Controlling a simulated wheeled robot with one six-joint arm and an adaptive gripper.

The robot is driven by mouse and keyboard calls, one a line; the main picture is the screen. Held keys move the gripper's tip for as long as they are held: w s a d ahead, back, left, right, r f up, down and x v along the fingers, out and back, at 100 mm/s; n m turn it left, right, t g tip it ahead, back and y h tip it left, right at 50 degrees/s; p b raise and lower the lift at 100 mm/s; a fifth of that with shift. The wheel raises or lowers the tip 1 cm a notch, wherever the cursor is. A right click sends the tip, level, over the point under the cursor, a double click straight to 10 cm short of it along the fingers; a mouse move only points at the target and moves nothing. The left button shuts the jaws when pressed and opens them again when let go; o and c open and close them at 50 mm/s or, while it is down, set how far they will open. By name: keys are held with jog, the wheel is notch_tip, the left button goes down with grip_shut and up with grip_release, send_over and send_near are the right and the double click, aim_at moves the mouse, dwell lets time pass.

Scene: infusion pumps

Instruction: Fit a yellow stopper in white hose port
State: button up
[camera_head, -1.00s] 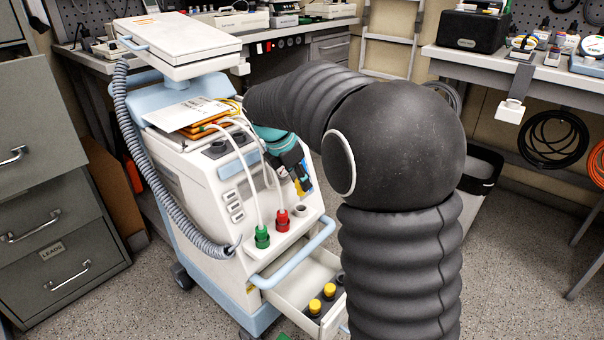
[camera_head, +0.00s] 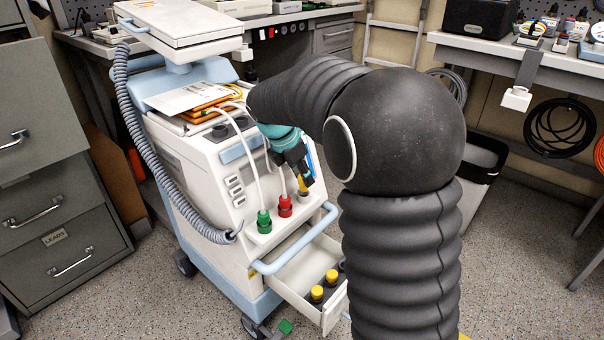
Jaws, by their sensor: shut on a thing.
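My gripper (camera_head: 302,177) is shut on a yellow stopper (camera_head: 303,186), which hangs below the fingers. The stopper is right at the white hose port (camera_head: 304,196), at the right end of the row on the cart's front ledge. I cannot tell whether it is touching, inside or just above the port, which it partly hides. To the left stand a red stopper (camera_head: 285,206) and a green stopper (camera_head: 264,221), each in its port with a white hose rising behind it. Two more yellow-topped stoppers (camera_head: 331,276) (camera_head: 317,293) are in the open drawer (camera_head: 292,279).
The white cart (camera_head: 205,200) has a pale blue handle bar (camera_head: 300,245) in front of the ports. A grey corrugated hose (camera_head: 128,150) hangs along its left side. A small green piece (camera_head: 285,326) is on the floor by the cart. A grey cabinet (camera_head: 50,200) stands at left.

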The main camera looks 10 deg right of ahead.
jog(key=shift+f+b, duration=0.45)
jog(key=shift+f, duration=1.1)
jog(key=o, duration=0.9)
jog(key=shift+c, duration=0.2)
jog(key=shift+r, duration=0.1)
